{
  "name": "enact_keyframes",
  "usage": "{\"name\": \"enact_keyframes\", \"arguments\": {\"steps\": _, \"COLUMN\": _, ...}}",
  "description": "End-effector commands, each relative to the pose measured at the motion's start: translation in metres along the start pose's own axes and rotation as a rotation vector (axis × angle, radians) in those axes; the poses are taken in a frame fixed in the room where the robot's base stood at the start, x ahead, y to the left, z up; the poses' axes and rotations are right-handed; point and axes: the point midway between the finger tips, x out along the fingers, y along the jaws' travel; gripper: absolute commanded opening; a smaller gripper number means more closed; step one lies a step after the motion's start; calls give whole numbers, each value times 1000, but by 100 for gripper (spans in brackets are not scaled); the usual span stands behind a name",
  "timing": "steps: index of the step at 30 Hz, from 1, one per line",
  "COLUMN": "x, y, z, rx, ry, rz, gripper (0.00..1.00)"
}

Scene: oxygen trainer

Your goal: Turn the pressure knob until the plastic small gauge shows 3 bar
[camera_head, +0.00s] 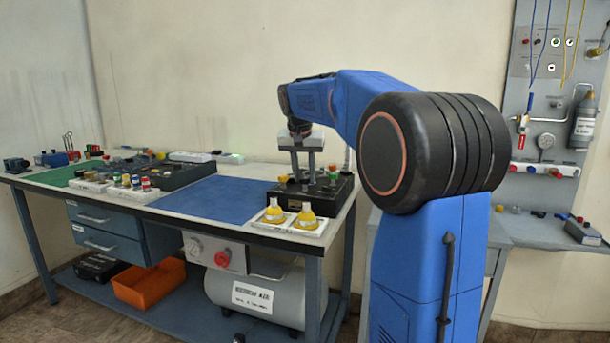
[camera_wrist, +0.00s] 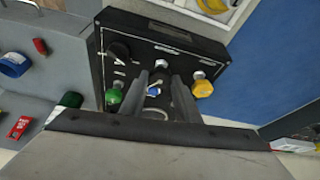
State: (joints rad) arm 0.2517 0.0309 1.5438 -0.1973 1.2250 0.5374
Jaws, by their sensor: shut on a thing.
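A black control box (camera_head: 333,192) stands on the right end of the long table. It carries a green knob (camera_wrist: 114,94), a yellow knob (camera_wrist: 201,87), a black round part (camera_wrist: 119,50) and a small blue-and-white part (camera_wrist: 154,89). My gripper (camera_head: 303,179) points down over this box. In the wrist view, my gripper (camera_wrist: 160,78) has its two fingers on either side of the blue-and-white part, between the green and yellow knobs. It is shut on a small knob there, largely hidden by the fingers. I cannot make out any small gauge's reading.
A blue mat (camera_head: 205,196) lies clear to the left. Below the tabletop is a panel with a red knob (camera_head: 222,258). A wall board with a cylinder (camera_head: 583,125) stands at right.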

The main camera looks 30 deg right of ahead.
Motion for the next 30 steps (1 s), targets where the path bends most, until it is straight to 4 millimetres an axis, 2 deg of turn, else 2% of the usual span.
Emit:
{"name": "enact_keyframes", "arguments": {"steps": 10, "x": 0, "y": -1, "z": 0, "rx": 124, "ry": 1, "rz": 51, "gripper": 6}}
{"name": "enact_keyframes", "arguments": {"steps": 25, "x": 0, "y": -1, "z": 0, "rx": 143, "ry": 0, "rz": 59, "gripper": 6}}
{"name": "enact_keyframes", "arguments": {"steps": 26, "x": 0, "y": -1, "z": 0, "rx": 143, "ry": 0, "rz": 59, "gripper": 31}}
{"name": "enact_keyframes", "arguments": {"steps": 27, "x": 0, "y": -1, "z": 0, "rx": 143, "ry": 0, "rz": 59, "gripper": 41}}
{"name": "enact_keyframes", "arguments": {"steps": 28, "x": 0, "y": -1, "z": 0, "rx": 143, "ry": 0, "rz": 59, "gripper": 47}}
{"name": "enact_keyframes", "arguments": {"steps": 30, "x": 0, "y": -1, "z": 0, "rx": 143, "ry": 0, "rz": 59, "gripper": 47}}
